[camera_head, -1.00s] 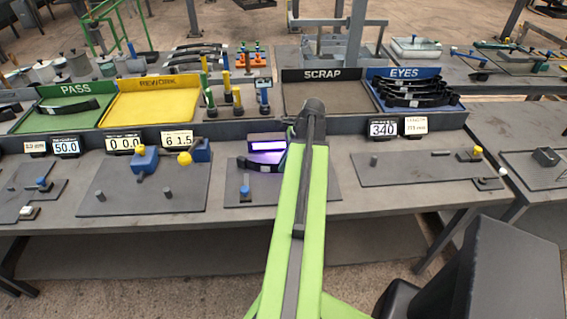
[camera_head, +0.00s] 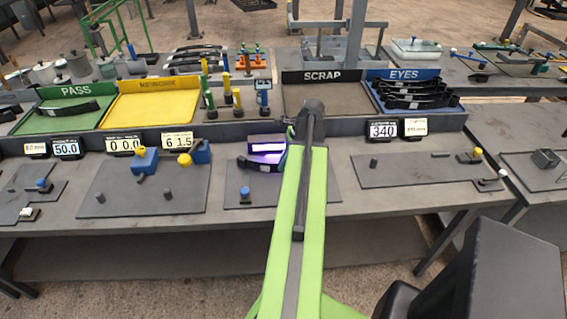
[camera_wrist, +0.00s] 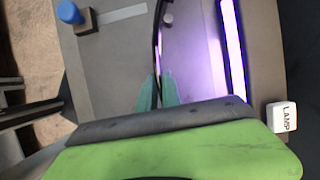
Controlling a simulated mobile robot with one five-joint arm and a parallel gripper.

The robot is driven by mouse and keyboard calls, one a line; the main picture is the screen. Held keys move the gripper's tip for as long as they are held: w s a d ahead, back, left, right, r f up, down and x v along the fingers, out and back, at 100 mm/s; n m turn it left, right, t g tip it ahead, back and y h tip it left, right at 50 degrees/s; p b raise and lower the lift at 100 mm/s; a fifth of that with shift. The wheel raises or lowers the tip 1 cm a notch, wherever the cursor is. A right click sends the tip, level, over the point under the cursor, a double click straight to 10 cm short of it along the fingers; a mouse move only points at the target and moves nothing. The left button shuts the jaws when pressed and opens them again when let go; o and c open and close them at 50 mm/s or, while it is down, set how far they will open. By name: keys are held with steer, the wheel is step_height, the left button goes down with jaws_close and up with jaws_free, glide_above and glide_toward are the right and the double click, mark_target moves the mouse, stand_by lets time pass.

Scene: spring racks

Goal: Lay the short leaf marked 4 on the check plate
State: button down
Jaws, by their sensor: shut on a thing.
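My gripper (camera_wrist: 160,92) is shut on a thin dark leaf (camera_wrist: 158,45), seen nearly edge-on in the wrist view between the teal fingertips. In the head view the leaf (camera_head: 258,163) shows as a dark curved strip just in front of the glowing purple lamp (camera_head: 267,147). The lamp bar (camera_wrist: 232,45) is right of the leaf in the wrist view. Below the leaf is a grey plate (camera_head: 270,190) with a blue-capped post (camera_head: 244,192). I cannot tell whether the leaf touches this plate. No number is readable on it. My arm hides the fingertips in the head view.
Trays marked PASS (camera_head: 60,91), REWORK (camera_head: 155,85), SCRAP (camera_head: 323,78) and EYES (camera_head: 402,75) stand behind. A plate with blue blocks (camera_head: 150,190) lies left, another plate (camera_head: 410,170) right. The small LAMP button (camera_wrist: 282,117) is near the gripper.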

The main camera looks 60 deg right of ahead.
steer(key=shift+f, duration=0.1)
steer(key=c, duration=1)
jaws_free()
steer(key=shift+o, duration=0.2)
step_height(320, 180, up, 8)
steer(key=p, duration=0.8)
